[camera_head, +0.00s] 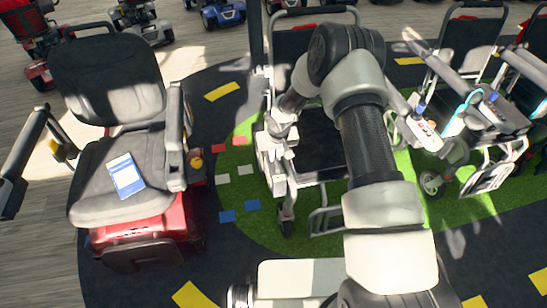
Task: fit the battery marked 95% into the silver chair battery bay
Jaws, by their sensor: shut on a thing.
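The chair with the silver frame and black seat (318,152) stands on a green patch, partly hidden behind my arm. My gripper (277,160) points down at the left side of this chair, close to its frame and armrest. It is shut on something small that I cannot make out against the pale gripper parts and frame. No 95% mark is readable, and I cannot pick out the battery. The chair's battery bay is not clearly visible. I cannot tell whether the gripper touches the chair.
A red-based chair (140,228) with a grey seat stands at left, a blue-and-white card (126,176) on its seat. Folding wheelchairs (468,50) crowd the right. Scooters (222,13) line the back. Dark floor with coloured patches lies clear between the two nearest chairs.

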